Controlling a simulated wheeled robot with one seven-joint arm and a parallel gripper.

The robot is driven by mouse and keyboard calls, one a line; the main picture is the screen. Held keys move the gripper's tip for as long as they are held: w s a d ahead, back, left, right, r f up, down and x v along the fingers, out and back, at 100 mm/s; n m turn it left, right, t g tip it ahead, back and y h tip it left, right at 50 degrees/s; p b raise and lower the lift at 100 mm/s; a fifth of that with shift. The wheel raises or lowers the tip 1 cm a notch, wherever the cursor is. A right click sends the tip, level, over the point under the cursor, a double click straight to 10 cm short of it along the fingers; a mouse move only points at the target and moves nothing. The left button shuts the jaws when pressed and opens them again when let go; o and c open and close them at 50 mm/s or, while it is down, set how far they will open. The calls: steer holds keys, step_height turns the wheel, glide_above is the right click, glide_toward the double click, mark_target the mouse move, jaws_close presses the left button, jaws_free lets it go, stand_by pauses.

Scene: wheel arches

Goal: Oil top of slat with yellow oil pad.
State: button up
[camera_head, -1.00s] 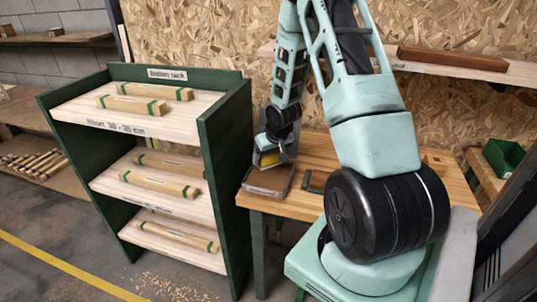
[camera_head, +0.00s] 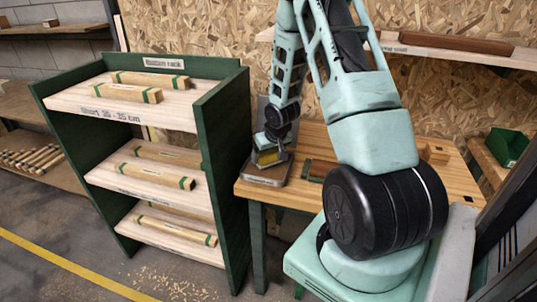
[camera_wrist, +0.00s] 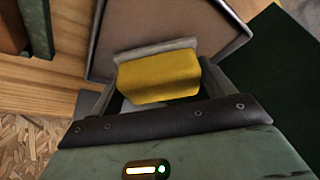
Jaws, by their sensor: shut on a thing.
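My gripper (camera_wrist: 158,85) is shut on the yellow oil pad (camera_wrist: 158,77), which sits between the fingers in the wrist view. A grey strip runs along the pad's far edge. In the head view the yellow pad (camera_head: 268,158) hangs low over a shallow grey tray (camera_head: 265,181) at the left end of the workbench. I cannot tell whether it touches the tray. A reddish-brown slat (camera_head: 321,167) with green parts beside it lies on the bench right of the tray, partly hidden by my arm. Brown and green pieces show at the wrist view's upper left.
The wooden workbench (camera_head: 261,193) stands against a chipboard wall. A green rack (camera_head: 237,190) with banded battens is close on its left. A wall shelf (camera_head: 480,59) holds a dark brown board (camera_head: 445,43). A green bin (camera_head: 505,147) is at the right. The floor at left is mostly clear.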

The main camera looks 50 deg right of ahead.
steer(key=shift+f+b, duration=0.3)
steer(key=shift+f, duration=0.3)
stand_by(1.4)
steer(key=shift+r, duration=0.15)
step_height(320, 180, up, 7)
steer(key=p, duration=0.6)
stand_by(0.9)
